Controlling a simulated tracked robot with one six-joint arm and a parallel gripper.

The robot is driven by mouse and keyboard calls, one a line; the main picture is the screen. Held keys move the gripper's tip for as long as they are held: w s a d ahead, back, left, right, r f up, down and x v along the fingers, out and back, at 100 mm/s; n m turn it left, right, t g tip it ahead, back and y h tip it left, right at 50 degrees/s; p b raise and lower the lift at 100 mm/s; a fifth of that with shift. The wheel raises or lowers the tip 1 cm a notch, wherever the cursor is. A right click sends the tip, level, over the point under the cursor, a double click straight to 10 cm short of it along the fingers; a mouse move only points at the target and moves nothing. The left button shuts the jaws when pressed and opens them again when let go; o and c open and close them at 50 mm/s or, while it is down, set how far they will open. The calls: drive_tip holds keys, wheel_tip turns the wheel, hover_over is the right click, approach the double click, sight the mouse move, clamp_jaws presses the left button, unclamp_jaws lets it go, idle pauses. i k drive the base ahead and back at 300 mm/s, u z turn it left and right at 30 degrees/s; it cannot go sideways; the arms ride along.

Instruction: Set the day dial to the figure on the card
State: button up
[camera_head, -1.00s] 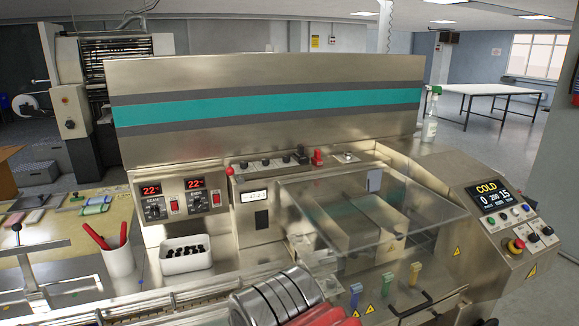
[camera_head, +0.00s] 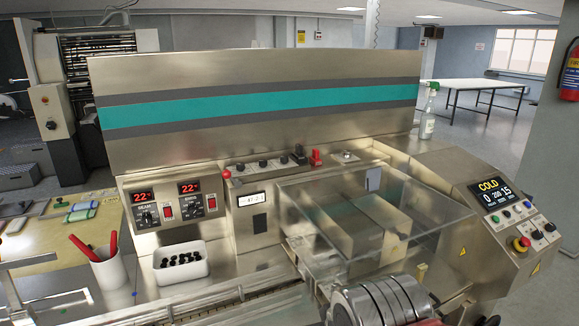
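Two black dials, the left one (camera_head: 147,217) and the right one (camera_head: 190,208), sit on the control panel under red displays that both read about 22. The left dial's label looks like SEAM. A small white window or card (camera_head: 251,199) with dark figures, too small to read surely, is on the panel to their right. Several small black knobs (camera_head: 264,164) line the ledge above it. I cannot tell which control is the day dial. A ringed metal cylinder with red beside it fills the bottom edge, perhaps part of my arm. My gripper's fingers do not show.
A clear guard (camera_head: 405,232) covers the middle of the machine. A white bin (camera_head: 182,268) of black pieces and a white cup (camera_head: 108,270) with red-handled tools stand at the left. A console (camera_head: 497,196) reading COLD is at the right. A spray bottle (camera_head: 429,112) stands behind.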

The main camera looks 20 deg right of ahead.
sight(262, 163)
drive_tip(key=z, duration=1.05)
drive_tip(key=k, duration=0.75)
drive_tip(key=u, duration=0.75)
drive_tip(key=i, duration=1)
drive_tip(key=u, duration=0.05)
